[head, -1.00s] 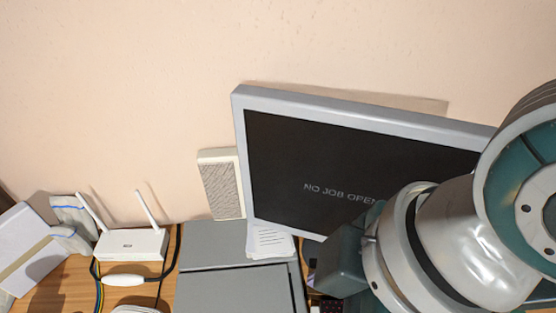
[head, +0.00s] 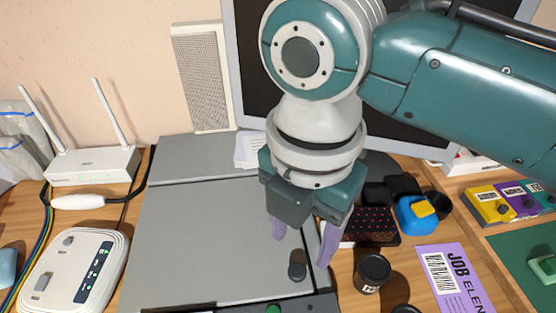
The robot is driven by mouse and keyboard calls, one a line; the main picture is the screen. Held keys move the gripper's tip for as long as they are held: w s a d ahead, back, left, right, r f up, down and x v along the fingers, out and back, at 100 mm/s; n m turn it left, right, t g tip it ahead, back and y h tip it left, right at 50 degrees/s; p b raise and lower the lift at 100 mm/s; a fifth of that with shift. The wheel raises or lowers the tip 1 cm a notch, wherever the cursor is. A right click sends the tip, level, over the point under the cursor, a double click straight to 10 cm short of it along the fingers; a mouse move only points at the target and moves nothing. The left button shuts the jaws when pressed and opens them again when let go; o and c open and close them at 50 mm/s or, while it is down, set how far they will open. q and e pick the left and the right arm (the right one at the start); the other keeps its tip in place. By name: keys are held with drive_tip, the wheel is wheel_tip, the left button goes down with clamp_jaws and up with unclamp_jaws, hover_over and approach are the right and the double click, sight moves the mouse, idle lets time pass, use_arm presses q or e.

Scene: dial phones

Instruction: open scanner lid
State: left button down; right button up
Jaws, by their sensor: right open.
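The grey flatbed scanner (head: 200,240) lies on the wooden desk in the head view, its flat lid down. A small dark knob (head: 297,266) shows near the lid's front right corner. A dark front panel with a green button (head: 273,309) runs along the scanner's front edge. My right gripper (head: 303,250) points down over the lid's right side, its purple fingers apart, just behind the knob in the picture. I cannot tell whether the fingers touch anything. My left gripper is not in view.
A monitor (head: 248,60) and a speaker (head: 203,80) stand behind the scanner. A white router (head: 92,165) and a white phone-like box (head: 75,272) are on the left. A dark labelled cylinder (head: 371,270), a blue block (head: 415,216) and a purple job card (head: 452,275) lie right.

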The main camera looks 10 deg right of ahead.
sight(297, 270)
wheel_tip(297, 270, down, 7)
drive_tip(key=shift+f+b, duration=0.1)
drive_tip(key=shift+b, duration=0.7)
clamp_jaws()
idle(0.9)
